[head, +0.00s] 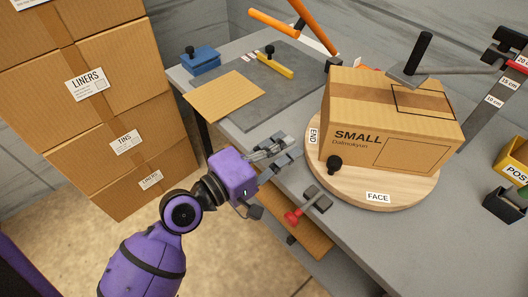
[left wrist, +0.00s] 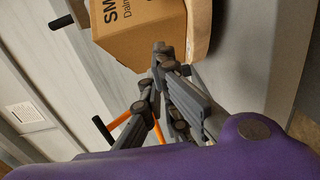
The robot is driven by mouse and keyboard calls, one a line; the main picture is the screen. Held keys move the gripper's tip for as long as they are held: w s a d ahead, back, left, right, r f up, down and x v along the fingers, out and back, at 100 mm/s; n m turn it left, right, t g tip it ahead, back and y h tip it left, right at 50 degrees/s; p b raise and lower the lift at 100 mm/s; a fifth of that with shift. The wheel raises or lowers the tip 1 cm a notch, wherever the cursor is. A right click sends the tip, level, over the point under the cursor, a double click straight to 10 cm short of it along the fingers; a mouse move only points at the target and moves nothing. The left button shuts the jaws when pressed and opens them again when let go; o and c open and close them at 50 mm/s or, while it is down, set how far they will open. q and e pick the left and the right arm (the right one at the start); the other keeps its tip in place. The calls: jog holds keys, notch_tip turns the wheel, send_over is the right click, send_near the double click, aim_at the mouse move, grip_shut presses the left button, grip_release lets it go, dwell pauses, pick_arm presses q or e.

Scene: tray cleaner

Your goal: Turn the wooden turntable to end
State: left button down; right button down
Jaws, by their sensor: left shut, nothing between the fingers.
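The round wooden turntable (head: 400,192) lies on the grey bench, with an END label (head: 313,136) on its left side and a FACE label (head: 378,197) at its front. A black knob (head: 335,163) stands on its front left part. A cardboard box marked SMALL (head: 370,155) sits on it and hides much of it. My left gripper (head: 293,146) is shut and empty, just left of the turntable near the END label. In the left wrist view the gripper (left wrist: 160,50) is close to the turntable's edge (left wrist: 198,30); contact cannot be told. My right gripper is not in view.
A red-handled clamp (head: 305,206) sits at the bench's front edge below my gripper. A dark mat (head: 285,95) with cardboard and a yellow tool lies behind. A black-handled arm (head: 415,65) reaches over the box from a measuring post (head: 490,95). Stacked cartons (head: 120,140) stand left.

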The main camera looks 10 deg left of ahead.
aim_at(322, 145)
pick_arm(q)
jog(key=shift+x, duration=1.1)
jog(key=s+d, duration=0.1)
jog(key=s+d+p, duration=0.1)
jog(key=d, duration=0.1)
jog(key=shift+f, duration=0.1)
jog(key=shift+w+d, duration=0.1)
jog(key=shift+d, duration=0.05)
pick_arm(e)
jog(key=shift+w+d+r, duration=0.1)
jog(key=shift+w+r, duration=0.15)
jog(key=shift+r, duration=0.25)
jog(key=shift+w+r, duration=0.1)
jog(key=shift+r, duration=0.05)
pick_arm(q)
jog(key=shift+s+d, duration=0.1)
jog(key=shift+s, duration=0.15)
jog(key=shift+s+d, duration=0.2)
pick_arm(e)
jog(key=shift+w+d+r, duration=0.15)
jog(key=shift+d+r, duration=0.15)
